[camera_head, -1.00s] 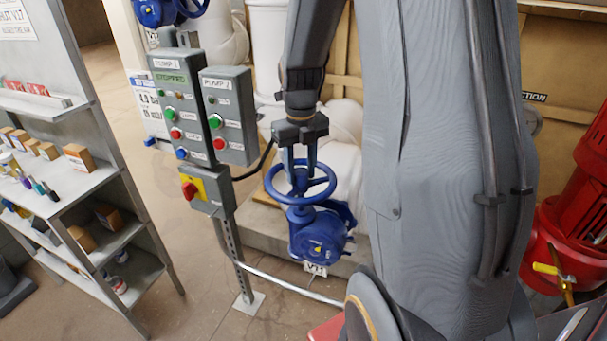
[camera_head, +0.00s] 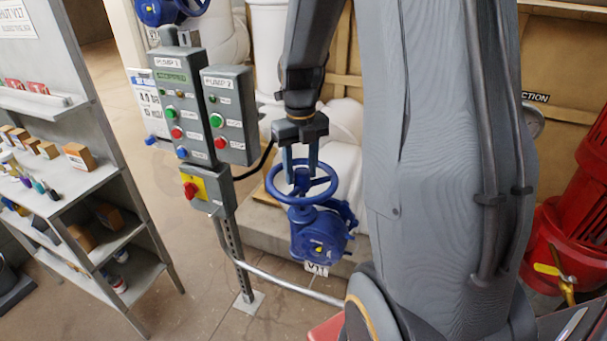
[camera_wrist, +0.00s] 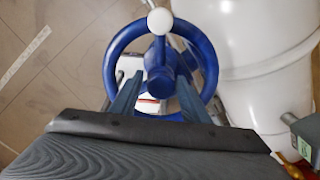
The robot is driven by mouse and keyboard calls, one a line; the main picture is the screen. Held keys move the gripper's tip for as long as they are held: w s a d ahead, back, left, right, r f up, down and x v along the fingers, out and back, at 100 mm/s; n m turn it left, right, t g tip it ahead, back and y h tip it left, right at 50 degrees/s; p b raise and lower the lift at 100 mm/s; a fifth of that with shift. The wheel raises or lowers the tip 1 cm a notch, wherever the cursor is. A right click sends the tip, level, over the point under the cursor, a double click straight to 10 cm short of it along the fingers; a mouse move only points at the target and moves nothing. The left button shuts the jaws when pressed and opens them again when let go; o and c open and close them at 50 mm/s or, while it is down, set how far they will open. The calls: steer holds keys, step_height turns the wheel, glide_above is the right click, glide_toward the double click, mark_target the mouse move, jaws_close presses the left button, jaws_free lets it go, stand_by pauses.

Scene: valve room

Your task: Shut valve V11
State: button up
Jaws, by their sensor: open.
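Valve V11 is a blue valve with a round handwheel (camera_head: 318,196), a blue body (camera_head: 318,238) and a white tag (camera_head: 316,268) reading V11. My gripper (camera_head: 300,170) points down at the wheel from above, its two fingers apart at the hub. In the wrist view the gripper (camera_wrist: 156,85) is open. Its fingers reach down over the near part of the blue wheel (camera_wrist: 112,52), one on each side of the hub (camera_wrist: 160,82). A white ball (camera_wrist: 159,21) shows at the wheel's far rim. I cannot tell whether the fingers touch the wheel.
Two grey pump panels (camera_head: 228,125) stand on a post left of the valve, with a red switch (camera_head: 190,190) below. A grey shelf (camera_head: 85,185) is at far left. Red machinery (camera_head: 560,235) is at right. A pale pipe (camera_head: 290,287) runs low before the valve.

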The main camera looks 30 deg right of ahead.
steer(key=shift+s+d+r, duration=0.1)
steer(key=shift+r, duration=1.25)
steer(key=shift+s+r, duration=0.1)
steer(key=shift+r, duration=1.2)
steer(key=n, duration=0.5)
steer(key=shift+n, duration=0.4)
steer(key=n, duration=0.5)
steer(key=shift+n, duration=0.3)
steer(key=n, duration=1.2)
steer(key=shift+n, duration=0.3)
